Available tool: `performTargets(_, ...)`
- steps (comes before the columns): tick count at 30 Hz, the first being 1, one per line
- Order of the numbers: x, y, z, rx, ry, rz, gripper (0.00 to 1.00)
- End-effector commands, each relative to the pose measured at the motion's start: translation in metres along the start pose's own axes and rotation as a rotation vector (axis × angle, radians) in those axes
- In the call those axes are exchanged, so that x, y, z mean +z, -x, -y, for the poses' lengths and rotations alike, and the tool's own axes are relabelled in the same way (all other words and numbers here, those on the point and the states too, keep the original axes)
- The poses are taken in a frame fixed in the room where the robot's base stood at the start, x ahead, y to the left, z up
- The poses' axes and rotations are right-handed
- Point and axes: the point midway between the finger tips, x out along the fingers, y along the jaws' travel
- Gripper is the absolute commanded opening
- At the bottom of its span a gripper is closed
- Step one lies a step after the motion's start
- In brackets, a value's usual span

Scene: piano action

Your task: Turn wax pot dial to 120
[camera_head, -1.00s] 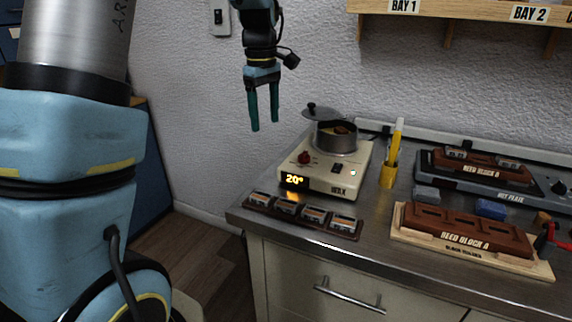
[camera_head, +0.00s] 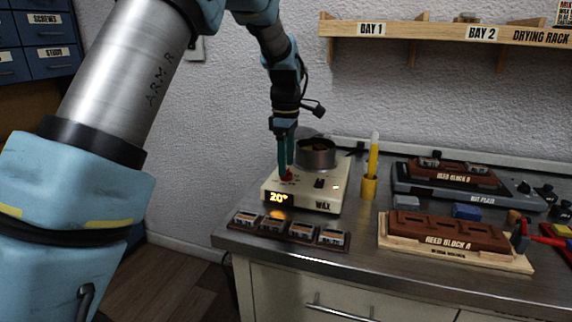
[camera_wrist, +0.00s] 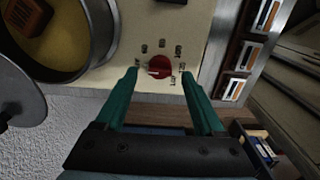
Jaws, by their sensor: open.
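The wax pot base (camera_head: 318,199) is a cream box on the counter with a lit display (camera_head: 279,198) reading 20°. Its red dial (camera_head: 286,177) is on the top face at the left. In the wrist view the red dial (camera_wrist: 159,66) has a pale pointer mark and is ringed by small labels too small to read surely. The metal pot (camera_head: 316,155) sits behind it. My gripper (camera_head: 287,170) points down at the dial. In the wrist view my gripper (camera_wrist: 168,80) is open, its teal fingers on either side of the dial; contact cannot be told.
A dark tray (camera_head: 258,231) of several labelled blocks lies in front of the pot base. A yellow holder (camera_head: 369,188) stands to its right. Reed Block A (camera_head: 433,229) and the hot plate (camera_head: 455,189) are farther right. A drying rack shelf (camera_head: 400,42) hangs above.

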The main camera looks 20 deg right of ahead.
Motion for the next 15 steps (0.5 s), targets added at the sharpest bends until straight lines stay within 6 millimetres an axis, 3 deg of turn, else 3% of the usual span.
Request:
performTargets(6,0.000,-0.016,0.001,-0.002,-0.001,0.001,0.71)
performTargets(15,0.000,-0.017,0.000,0.000,-0.001,0.000,0.68)
